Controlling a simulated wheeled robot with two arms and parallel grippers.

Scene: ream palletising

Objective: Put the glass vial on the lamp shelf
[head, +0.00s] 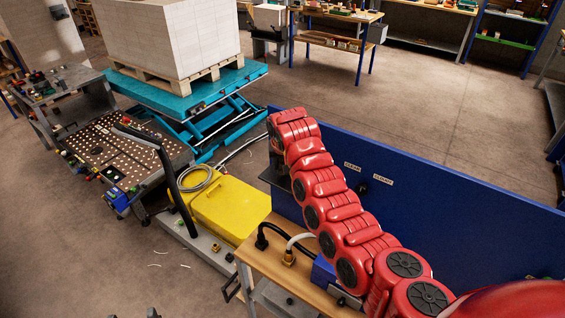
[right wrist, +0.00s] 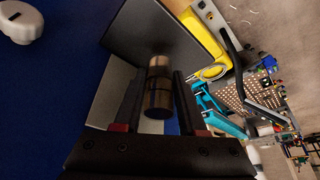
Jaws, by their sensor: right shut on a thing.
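In the right wrist view a brownish, shiny cylinder, which looks like the glass vial (right wrist: 158,88), sits between the two dark fingers of my right gripper (right wrist: 160,76). The gripper is shut on it. A dark flat plate (right wrist: 152,32) lies behind and beyond the vial; it may be the lamp shelf. I cannot tell whether the vial touches it. In the head view my right gripper (head: 276,162) is mostly hidden by my red arm, beside the left end of the blue panel (head: 440,190). The vial is hidden there. Small dark tips at the bottom edge may be my left gripper (head: 134,314).
The blue panel carries two small labels (head: 352,167) and a dark knob (head: 362,188). A wooden bench (head: 265,262) stands in front of it. A yellow box (head: 228,208), a perforated table (head: 118,150) and a teal lift (head: 225,85) with a loaded pallet stand left.

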